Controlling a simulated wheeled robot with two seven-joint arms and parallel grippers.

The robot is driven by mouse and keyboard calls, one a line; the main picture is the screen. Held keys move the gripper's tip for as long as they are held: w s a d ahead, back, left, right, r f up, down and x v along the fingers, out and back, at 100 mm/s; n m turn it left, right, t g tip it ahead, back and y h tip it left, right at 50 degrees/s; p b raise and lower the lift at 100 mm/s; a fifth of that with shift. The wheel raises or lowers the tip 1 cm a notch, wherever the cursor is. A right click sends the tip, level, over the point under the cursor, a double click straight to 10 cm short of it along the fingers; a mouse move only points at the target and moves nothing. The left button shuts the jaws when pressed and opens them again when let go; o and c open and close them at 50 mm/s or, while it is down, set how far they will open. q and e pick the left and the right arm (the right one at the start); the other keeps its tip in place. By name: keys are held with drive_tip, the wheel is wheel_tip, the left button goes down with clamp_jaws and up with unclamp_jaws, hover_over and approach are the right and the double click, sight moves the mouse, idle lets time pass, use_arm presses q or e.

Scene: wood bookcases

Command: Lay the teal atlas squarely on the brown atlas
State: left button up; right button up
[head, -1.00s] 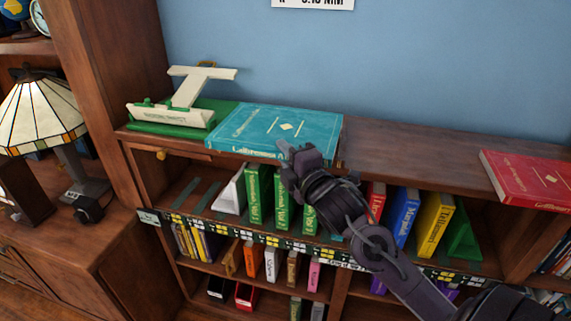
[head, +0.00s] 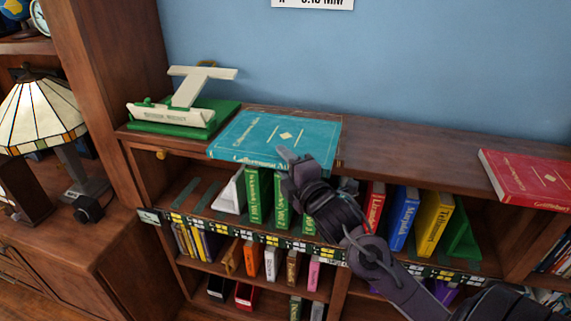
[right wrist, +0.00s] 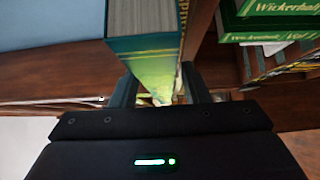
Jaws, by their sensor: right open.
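The teal atlas (head: 270,136) lies flat on top of the low bookcase, its front edge near the shelf's front edge. A thin brown strip (head: 300,113) shows along its back edge; this may be the brown atlas under it, but I cannot tell it surely from the wood. My right gripper (head: 290,155) is at the teal atlas's front edge. In the right wrist view the gripper (right wrist: 160,92) is open, with a corner of the teal atlas (right wrist: 150,52) between or just beyond its fingers. The left gripper is not in view.
A green-based cream stand (head: 175,115) is close on the left of the teal atlas. A red book (head: 530,178) lies at the far right of the top. The top between them is clear. Upright books fill the shelf below, and a lamp (head: 40,115) stands at left.

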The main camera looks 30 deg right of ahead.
drive_tip(key=shift+r, duration=0.1)
drive_tip(key=shift+s, duration=0.15)
drive_tip(key=s+a+p, duration=0.1)
drive_tip(key=s+p, duration=0.4)
drive_tip(key=s, duration=0.7)
drive_tip(key=s+d+f+m+g, duration=0.1)
drive_tip(key=s+f+m+g, duration=0.15)
drive_tip(key=f, duration=1.05)
drive_tip(key=s+d+f+m+g, duration=0.1)
drive_tip(key=f+m+g, duration=0.2)
drive_tip(key=f, duration=1)
drive_tip(key=s+f+m+g, duration=0.1)
drive_tip(key=f+m+g, duration=0.2)
drive_tip(key=f, duration=1.1)
drive_tip(key=s+a+f+m+g+y, duration=0.1)
drive_tip(key=s+a+f+m+g, duration=0.15)
drive_tip(key=s+f, duration=0.5)
drive_tip(key=s+a+f+m+g, duration=0.1)
drive_tip(key=s+a+f+g, duration=0.3)
drive_tip(key=f, duration=0.6)
drive_tip(key=s+a+f+m+g, duration=0.1)
drive_tip(key=s+a+f, duration=0.1)
drive_tip(key=s+f, duration=0.2)
drive_tip(key=s+a+f+m+g, duration=0.1)
drive_tip(key=s+a+f, duration=0.1)
drive_tip(key=s, duration=0.8)
drive_tip(key=shift+s+a+f+m+y+b, duration=0.3)
drive_tip(key=shift+s+f+y, duration=0.1)
drive_tip(key=shift+f, duration=0.5)
